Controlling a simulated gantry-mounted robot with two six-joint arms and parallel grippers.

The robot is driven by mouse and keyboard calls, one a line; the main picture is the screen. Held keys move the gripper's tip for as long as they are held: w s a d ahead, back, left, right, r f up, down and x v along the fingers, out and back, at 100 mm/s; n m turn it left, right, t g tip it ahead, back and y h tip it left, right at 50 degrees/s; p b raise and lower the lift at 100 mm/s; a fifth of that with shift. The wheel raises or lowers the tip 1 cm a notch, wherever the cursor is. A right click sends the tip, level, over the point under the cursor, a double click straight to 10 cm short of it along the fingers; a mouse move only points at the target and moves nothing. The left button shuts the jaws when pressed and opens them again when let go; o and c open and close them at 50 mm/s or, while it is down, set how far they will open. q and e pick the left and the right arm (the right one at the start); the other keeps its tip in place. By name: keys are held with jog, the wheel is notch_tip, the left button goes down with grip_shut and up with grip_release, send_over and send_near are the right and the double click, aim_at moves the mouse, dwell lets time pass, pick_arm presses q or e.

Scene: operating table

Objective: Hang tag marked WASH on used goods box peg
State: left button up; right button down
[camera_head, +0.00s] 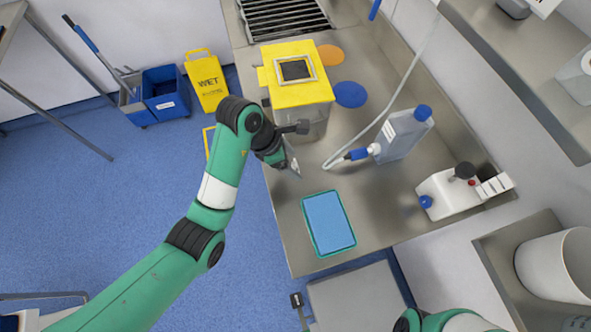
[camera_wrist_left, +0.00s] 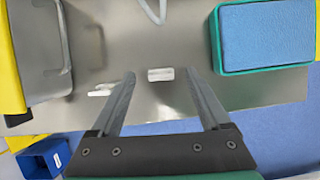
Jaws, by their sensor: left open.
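A box with a yellow lid (camera_head: 292,94) and a clear grey body stands on the steel counter; its grey body (camera_wrist_left: 38,55) is at the left in the left wrist view. I cannot make out its peg. A small white rectangular piece (camera_wrist_left: 160,74) lies between and beyond my left fingertips in the wrist view, apparently on the counter; no lettering is readable on it, so I cannot tell whether it is the WASH tag. My left gripper (camera_head: 291,168) is open and empty, pointing down beside the box's near side. Its fingers also show in the wrist view (camera_wrist_left: 165,82). My right gripper is out of view.
A blue pad in a green-rimmed tray (camera_head: 328,222) lies near the counter's front. A blue-capped bottle (camera_head: 403,134), a hose, and a white device (camera_head: 449,192) stand to the right. An orange disc (camera_head: 331,54) and a blue disc (camera_head: 350,95) lie behind. A second white piece (camera_wrist_left: 101,90) lies near the box.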

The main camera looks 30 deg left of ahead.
pick_arm(q)
jog(key=x, duration=0.2)
jog(key=shift+d+f+b, duration=0.1)
jog(key=shift+f+b, duration=0.2)
jog(key=shift+f, duration=0.1)
jog(key=shift+r, duration=0.15)
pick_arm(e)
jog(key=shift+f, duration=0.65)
pick_arm(q)
grip_shut()
